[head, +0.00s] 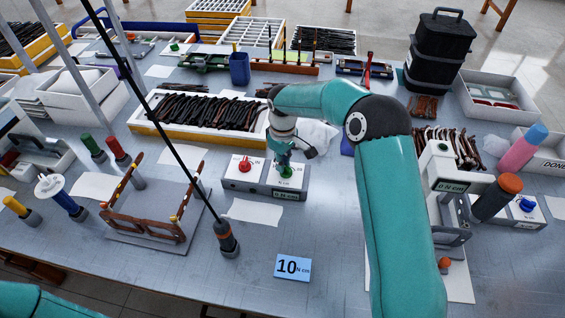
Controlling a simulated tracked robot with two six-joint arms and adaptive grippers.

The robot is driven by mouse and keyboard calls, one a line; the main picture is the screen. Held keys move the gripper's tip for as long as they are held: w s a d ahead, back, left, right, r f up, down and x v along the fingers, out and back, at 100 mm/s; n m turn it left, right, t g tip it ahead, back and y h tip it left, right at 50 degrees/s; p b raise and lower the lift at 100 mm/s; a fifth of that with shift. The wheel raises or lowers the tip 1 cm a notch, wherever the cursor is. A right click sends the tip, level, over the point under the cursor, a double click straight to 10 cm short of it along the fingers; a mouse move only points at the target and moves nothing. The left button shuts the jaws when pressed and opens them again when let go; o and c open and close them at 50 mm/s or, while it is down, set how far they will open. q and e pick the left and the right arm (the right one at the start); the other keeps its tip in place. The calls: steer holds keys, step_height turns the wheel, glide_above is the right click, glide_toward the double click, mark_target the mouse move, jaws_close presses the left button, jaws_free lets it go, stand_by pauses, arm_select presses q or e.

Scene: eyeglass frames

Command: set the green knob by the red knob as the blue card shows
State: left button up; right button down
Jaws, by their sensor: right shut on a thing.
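The green knob (287,171) is on the right part of a grey box in the middle of the table. The red knob (245,164) is on the left part of the same grey box (268,187). The blue card (293,267) lies near the table's front edge and reads "10 N cm". My right gripper (284,160) points down from above and is shut on the green knob, partly hiding it. The knob's pointer and most scale marks are too small to read. My left gripper is not in view; only a piece of my left arm shows at the bottom left corner.
A white tray of dark frames (170,137) stands behind the grey box. A thin black rod on an upright driver (227,238) stands left of the card. A brown frame on a stand (150,235) is further left. A tester reading "0 N cm" (447,186) stands at the right.

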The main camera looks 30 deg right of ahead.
steer(key=shift+w+r, duration=0.1)
steer(key=c, duration=1.2)
jaws_free()
step_height(320, 180, up, 12)
steer(key=shift+f, duration=0.1)
